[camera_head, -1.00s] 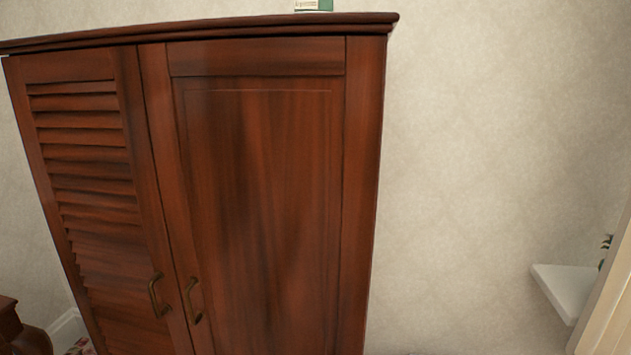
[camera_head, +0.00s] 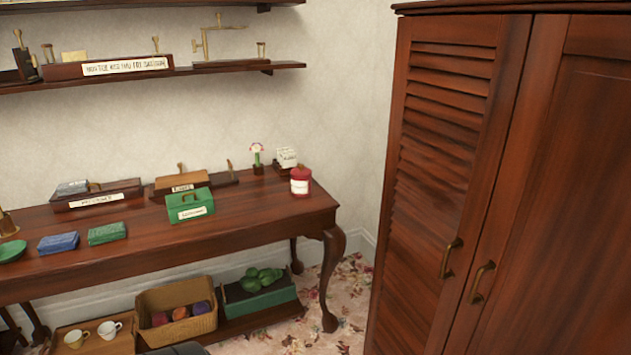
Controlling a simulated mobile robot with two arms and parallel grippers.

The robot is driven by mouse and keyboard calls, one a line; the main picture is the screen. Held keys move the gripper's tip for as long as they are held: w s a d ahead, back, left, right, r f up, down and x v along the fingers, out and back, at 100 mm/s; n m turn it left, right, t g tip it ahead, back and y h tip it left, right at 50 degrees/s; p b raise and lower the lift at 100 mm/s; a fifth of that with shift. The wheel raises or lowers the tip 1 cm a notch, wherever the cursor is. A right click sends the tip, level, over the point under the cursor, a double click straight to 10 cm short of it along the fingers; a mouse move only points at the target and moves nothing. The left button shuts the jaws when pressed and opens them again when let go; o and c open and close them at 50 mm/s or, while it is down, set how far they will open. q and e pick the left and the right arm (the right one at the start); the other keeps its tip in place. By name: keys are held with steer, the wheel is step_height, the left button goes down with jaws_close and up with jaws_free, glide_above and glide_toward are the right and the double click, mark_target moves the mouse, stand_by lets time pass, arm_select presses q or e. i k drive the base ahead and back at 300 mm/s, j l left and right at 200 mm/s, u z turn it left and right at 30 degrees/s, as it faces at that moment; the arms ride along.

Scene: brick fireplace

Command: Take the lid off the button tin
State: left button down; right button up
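A small round red tin with a white label (camera_head: 300,182) stands upright near the right end of the wooden table. Its top is red and appears to be on. A green box with a handle and a white label (camera_head: 190,205) sits left of it, near the table's front. The labels are too small to read, so I cannot tell for sure which is the button tin.
The wooden table (camera_head: 250,228) stands against the wall, with blue and green boxes along its left front. Below are a wicker basket (camera_head: 150,300) and a green crate (camera_head: 262,302). A tall wardrobe (camera_head: 450,150) stands at the right. Patterned floor lies between them.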

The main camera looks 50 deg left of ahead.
mark_target(301, 171)
steer(key=u, duration=1.85)
steer(key=i+j, duration=0.2)
steer(key=i, duration=0.3)
